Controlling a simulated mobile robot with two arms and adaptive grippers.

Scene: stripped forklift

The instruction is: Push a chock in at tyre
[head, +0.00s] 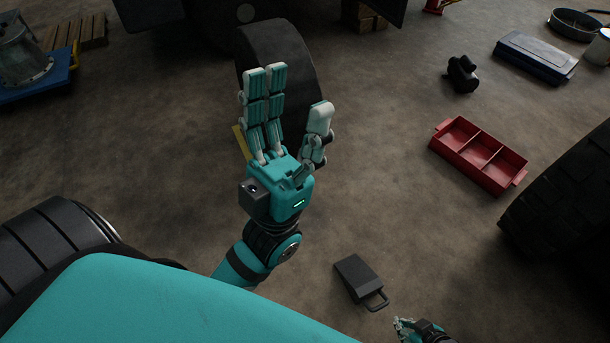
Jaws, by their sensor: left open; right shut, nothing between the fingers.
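A dark wedge-shaped chock (357,277) with a loop handle lies on the floor at the lower middle. A black tyre (278,45) stands at the top middle. My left gripper (293,92) is open, its fingers extended in front of this tyre and hiding part of it. I cannot tell whether the fingers touch the tyre. A yellow piece (241,143) shows beside the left hand near the tyre's foot, mostly hidden by the hand. My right gripper (404,325) is shut and empty at the bottom edge, just right of the dark chock and partly out of view.
A black object (462,74) and a blue-grey case (535,58) lie farther back. The floor between the dark chock and red tray is clear.

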